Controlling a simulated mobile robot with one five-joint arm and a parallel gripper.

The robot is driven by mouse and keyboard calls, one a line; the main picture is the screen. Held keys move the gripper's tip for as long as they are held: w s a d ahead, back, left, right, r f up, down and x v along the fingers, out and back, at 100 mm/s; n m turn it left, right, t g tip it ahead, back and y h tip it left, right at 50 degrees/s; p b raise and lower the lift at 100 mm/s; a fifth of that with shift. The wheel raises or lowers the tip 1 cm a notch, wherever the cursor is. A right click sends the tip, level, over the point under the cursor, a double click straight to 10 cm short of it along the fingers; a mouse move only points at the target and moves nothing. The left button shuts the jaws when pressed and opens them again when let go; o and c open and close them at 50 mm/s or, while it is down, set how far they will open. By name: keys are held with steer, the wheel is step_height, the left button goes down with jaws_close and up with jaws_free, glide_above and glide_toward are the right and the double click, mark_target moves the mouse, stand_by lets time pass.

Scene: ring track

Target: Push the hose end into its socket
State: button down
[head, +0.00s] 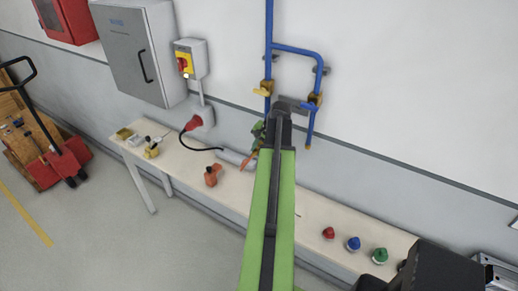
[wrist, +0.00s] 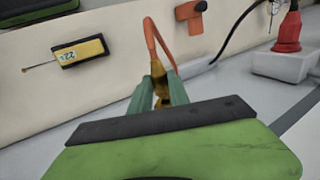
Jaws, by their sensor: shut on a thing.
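My gripper (wrist: 157,92) has green fingers shut on the brass end (wrist: 158,74) of an orange hose (wrist: 150,30). The hose loops up from the fitting and back down beside the fingers. In the head view my gripper (head: 262,133) is past the far end of my green arm, in front of the wall above the bench, with some orange hose (head: 249,158) below it. Blue pipes (head: 296,50) with brass valves run down the wall just right of it. The right pipe ends in a small brass-coloured opening (head: 308,147); I cannot tell whether it is the socket. The hose end is mostly hidden there.
The bench (head: 320,207) holds an orange tool (head: 212,175), and red (head: 328,232), blue (head: 353,243) and green (head: 379,255) pieces. A grey cabinet (head: 130,50) and yellow switch box (head: 186,62) hang left.

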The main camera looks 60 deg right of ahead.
steer(key=shift+d, duration=0.65)
stand_by(0.5)
steer(key=c, duration=1.2)
jaws_free()
steer(key=shift+o, duration=0.2)
steer(key=p+v, duration=1.1)
steer(key=v, duration=0.1)
steer(key=shift+a, duration=0.1)
